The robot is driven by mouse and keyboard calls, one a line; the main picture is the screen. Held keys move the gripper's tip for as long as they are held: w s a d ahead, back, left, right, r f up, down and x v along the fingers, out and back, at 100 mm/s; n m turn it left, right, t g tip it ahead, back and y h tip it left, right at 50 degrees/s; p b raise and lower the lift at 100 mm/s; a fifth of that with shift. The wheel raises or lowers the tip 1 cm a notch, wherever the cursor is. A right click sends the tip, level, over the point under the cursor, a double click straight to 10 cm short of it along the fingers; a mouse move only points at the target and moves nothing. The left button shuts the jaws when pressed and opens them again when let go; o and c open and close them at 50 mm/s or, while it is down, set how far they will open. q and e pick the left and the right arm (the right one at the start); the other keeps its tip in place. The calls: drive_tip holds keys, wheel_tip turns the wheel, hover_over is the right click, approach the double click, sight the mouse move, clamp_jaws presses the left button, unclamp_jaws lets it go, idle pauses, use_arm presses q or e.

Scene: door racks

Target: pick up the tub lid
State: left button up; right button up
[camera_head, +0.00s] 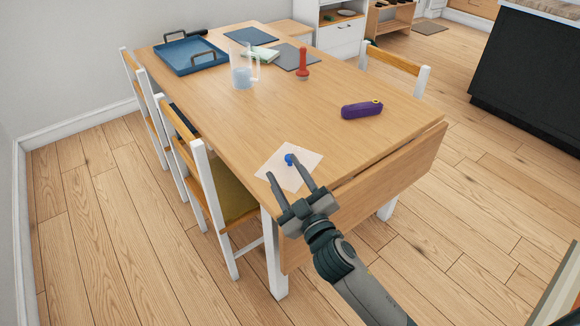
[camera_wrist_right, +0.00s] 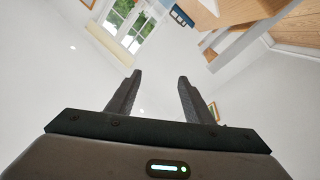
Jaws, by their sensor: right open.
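The tub lid looks like a pale, square, see-through sheet (camera_head: 309,161) with a small blue knob (camera_head: 289,159) on it. It lies flat at the near corner of the wooden table in the head view. My right gripper (camera_head: 281,166) is open. Its two fingers overlap the lid in the head view, with one fingertip close beside the knob. The right wrist view shows the same open fingers (camera_wrist_right: 158,95) with nothing between them, and the lid does not show there. I cannot tell the gap between fingers and lid. My left gripper is not in view.
On the wooden table (camera_head: 330,100) stand a purple case (camera_head: 361,110), a red upright object (camera_head: 303,65), a clear jug (camera_head: 241,72) and a blue tray (camera_head: 190,56). Chairs line the left side. The table around the lid is clear.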

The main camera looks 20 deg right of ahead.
drive_tip(key=w+a+r+n+t+y, duration=0.1)
drive_tip(key=a+r+n+y, duration=0.65)
drive_tip(key=r, duration=0.25)
drive_tip(key=s+a+r+n+g+y, duration=0.15)
drive_tip(key=a+n+g+y, duration=0.25)
drive_tip(key=a+n+g, duration=0.5)
drive_tip(key=s+a+n+g+y, duration=0.35)
drive_tip(key=n+g, duration=0.35)
drive_tip(key=n, duration=0.4)
drive_tip(key=w+d+f+n+g+h, duration=0.1)
drive_tip(key=w+d+f+n+h, duration=0.2)
drive_tip(key=w+d+f+h, duration=0.55)
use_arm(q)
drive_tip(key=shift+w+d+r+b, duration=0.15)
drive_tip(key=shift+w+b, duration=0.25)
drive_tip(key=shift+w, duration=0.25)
use_arm(e)
drive_tip(key=w+d+r+m+h, duration=0.1)
drive_tip(key=d+h, duration=0.3)
drive_tip(key=d, duration=0.4)
drive_tip(key=w+d+r+m+t+h, duration=0.1)
drive_tip(key=w+d+r+m+h, duration=0.1)
drive_tip(key=d, duration=0.7)
drive_tip(key=w+r+h, duration=0.1)
drive_tip(key=w+h, duration=0.1)
drive_tip(key=h, duration=0.1)
drive_tip(key=shift+d+r, duration=0.3)
drive_tip(key=shift+r, duration=0.05)
drive_tip(key=shift+w, duration=0.1)
